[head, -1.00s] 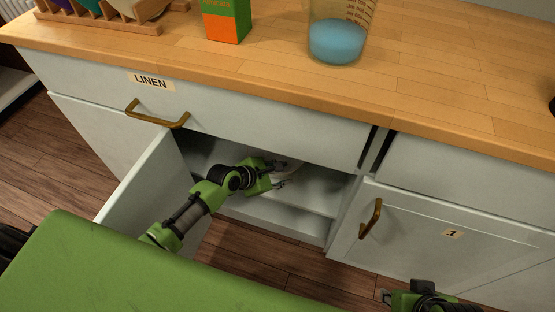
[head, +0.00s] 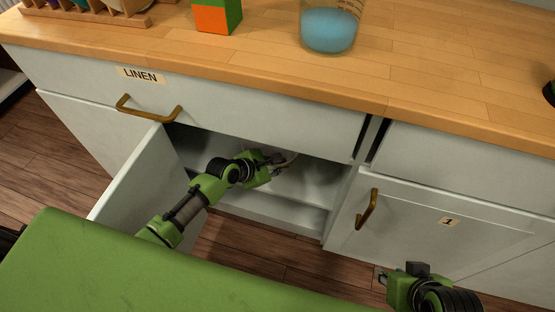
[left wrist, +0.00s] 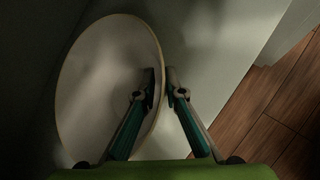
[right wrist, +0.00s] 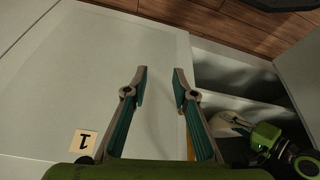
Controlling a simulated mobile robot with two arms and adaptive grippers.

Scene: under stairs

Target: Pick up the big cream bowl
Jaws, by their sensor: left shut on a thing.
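The big cream bowl (left wrist: 95,85) is inside the open lower cupboard, mostly hidden by my gripper and the cabinet front in the head view. In the left wrist view its wide round mouth shows, and its rim runs between my left fingers. My left gripper (head: 285,162) reaches through the cupboard opening and is shut on the bowl's rim; it also shows in the left wrist view (left wrist: 161,82). Part of the bowl shows in the right wrist view (right wrist: 232,122). My right gripper (right wrist: 160,72) is open and empty in front of the closed cupboard door marked 1.
The open cupboard door (head: 135,185) stands left of my left arm. The LINEN drawer (head: 240,110) is directly above the opening. A wooden worktop (head: 420,75) carries a beaker of blue liquid (head: 328,30) and an orange and green carton (head: 215,17).

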